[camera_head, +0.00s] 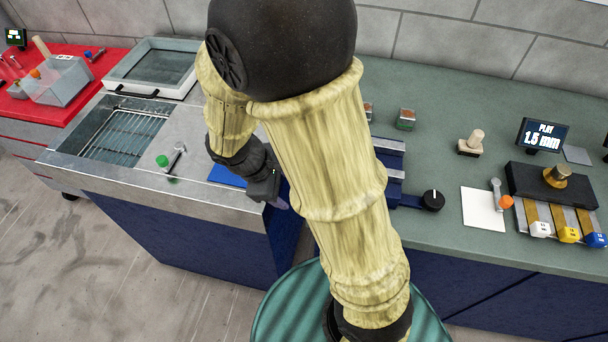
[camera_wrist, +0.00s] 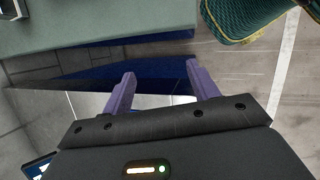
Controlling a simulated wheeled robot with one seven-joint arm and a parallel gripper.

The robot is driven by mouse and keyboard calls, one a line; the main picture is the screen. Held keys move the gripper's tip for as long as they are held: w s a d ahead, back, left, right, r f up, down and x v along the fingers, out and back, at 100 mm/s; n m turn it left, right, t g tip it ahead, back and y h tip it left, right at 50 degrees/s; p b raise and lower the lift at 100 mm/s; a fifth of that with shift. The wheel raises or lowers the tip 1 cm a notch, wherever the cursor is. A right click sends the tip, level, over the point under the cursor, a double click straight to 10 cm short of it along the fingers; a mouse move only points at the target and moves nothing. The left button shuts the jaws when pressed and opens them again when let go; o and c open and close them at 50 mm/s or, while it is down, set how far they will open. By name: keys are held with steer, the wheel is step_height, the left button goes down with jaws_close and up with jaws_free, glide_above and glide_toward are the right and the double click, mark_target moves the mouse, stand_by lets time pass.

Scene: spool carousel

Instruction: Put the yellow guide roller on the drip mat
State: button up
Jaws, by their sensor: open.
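My gripper (camera_wrist: 160,78) is open, its two purple fingers apart with nothing between them in the wrist view. In the head view my gripper (camera_head: 280,203) hangs near the front edge of the steel sink counter, its fingers mostly hidden. A yellow block (camera_head: 568,235) sits between a white and a blue one at the front of a black rack at the right; I cannot tell whether it is the yellow guide roller. A flat blue patch (camera_head: 225,177) beside my gripper and a flat white sheet (camera_head: 483,209) are in view; I cannot tell which is the drip mat.
A green-capped grey part (camera_head: 173,159) lies on the steel counter, and an orange-tipped one (camera_head: 501,195) on the white sheet. A small display (camera_head: 541,134) and a wooden-handled stamp (camera_head: 471,143) stand on the green worktop (camera_head: 455,95). A teal ribbed round thing (camera_head: 285,312) stands below.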

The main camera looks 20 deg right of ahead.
steer(key=s+d+r+m+t+y, duration=0.2)
steer(key=d+r+m+y, duration=0.2)
steer(key=m, duration=0.8)
steer(key=shift+d+y, duration=0.25)
steer(key=shift+y, duration=0.15)
steer(key=p+v, duration=0.3)
steer(key=w+p+v, duration=0.1)
steer(key=p+v, duration=0.1)
steer(key=p, duration=0.1)
steer(key=shift+r, duration=0.5)
